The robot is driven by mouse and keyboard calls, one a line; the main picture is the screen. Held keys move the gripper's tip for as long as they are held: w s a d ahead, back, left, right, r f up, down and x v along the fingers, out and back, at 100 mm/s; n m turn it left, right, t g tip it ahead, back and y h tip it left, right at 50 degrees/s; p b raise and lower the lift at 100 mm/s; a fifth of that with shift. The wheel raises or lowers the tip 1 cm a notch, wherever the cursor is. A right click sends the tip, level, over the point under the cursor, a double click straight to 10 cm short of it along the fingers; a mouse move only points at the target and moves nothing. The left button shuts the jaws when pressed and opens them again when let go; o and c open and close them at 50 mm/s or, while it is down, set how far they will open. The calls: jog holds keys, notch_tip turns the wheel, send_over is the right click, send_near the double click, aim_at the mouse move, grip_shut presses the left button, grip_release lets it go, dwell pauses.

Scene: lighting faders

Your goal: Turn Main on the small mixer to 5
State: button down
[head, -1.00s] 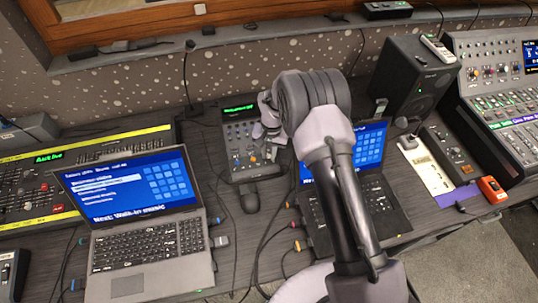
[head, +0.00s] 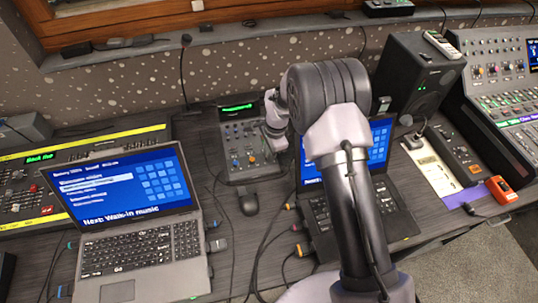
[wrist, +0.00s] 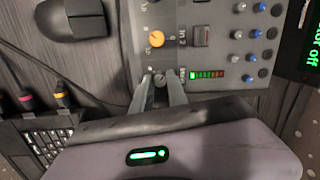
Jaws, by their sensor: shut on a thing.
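In the head view my arm hides the mixer's right edge.
An open laptop (head: 128,250) stands left of the mixer and another (head: 378,205) on the right, partly behind my arm. A black mouse (head: 249,203) and cables lie in front of the mixer. A speaker (head: 415,85) stands at the right.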

jog(key=m+b, duration=0.1)
jog(key=m, duration=0.4)
jog(key=shift+t, duration=0.3)
jog(key=m, duration=0.5)
jog(key=shift+s, duration=0.1)
jog(key=shift+m+t, duration=0.3)
jog(key=shift+m, duration=0.1)
jog(key=c, duration=1.3)
grip_release()
